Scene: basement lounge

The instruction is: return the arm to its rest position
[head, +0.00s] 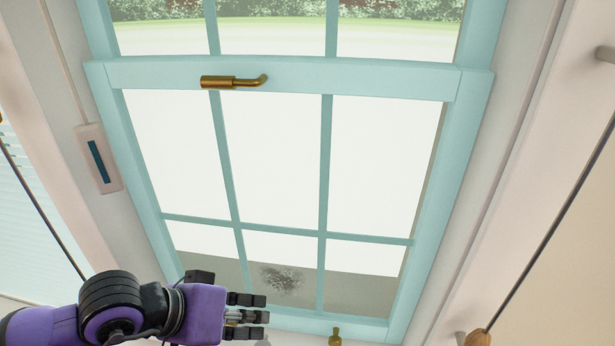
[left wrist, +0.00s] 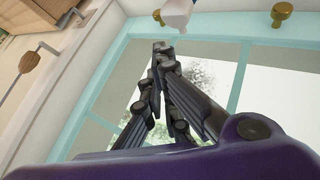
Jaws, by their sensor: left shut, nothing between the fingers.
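My left gripper (head: 258,308) shows at the lower left of the head view, at the end of my purple arm. It is in front of the lower part of a turquoise-framed window (head: 275,75). In the left wrist view the fingertips (left wrist: 163,50) come together, with nothing seen between them. The window frame (left wrist: 210,48) lies behind the fingers there. I cannot tell whether the gripper touches the window. My right gripper is in neither view.
A brass handle (head: 234,82) sits on the window's crossbar, and a brass knob (head: 335,334) is at its bottom edge. A wall panel (head: 98,160) is at left. Cords hang on both sides, one with a wooden pull (head: 478,338). A white object (left wrist: 175,12) appears beyond the fingertips.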

